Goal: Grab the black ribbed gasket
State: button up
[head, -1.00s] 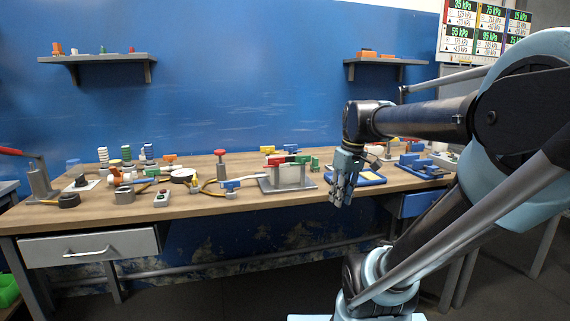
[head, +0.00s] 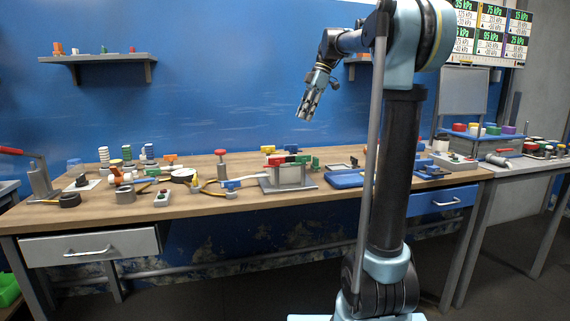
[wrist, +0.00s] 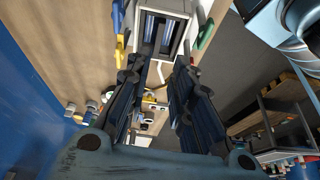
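A dark ring-shaped part (head: 69,200) lies flat on the wooden bench at the left front in the head view. It may be the black ribbed gasket, but ribs are too small to make out. My gripper (head: 308,105) is raised high above the bench, right of the middle and far from that ring. In the wrist view my gripper (wrist: 161,66) has its two dark fingers apart with nothing held between them. No black gasket can be picked out in the wrist view.
A grey ring (head: 124,195) and a small button box (head: 161,199) lie beside the dark ring. A red-handled lever press (head: 40,182) stands at the left. A grey metal stand (head: 287,180) and blue tray (head: 345,179) occupy the bench's middle right. The front edge (head: 240,208) is clear.

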jog(key=x, duration=1.1)
jog(key=shift+w+a+f, duration=0.2)
jog(key=shift+a+f, duration=0.05)
jog(key=shift+a, duration=0.15)
jog(key=x, duration=0.4)
jog(key=shift+s+a, duration=0.25)
jog(key=shift+a+f, duration=0.2)
jog(key=shift+f, duration=0.35)
jog(key=shift+f, duration=0.25)
grip_shut()
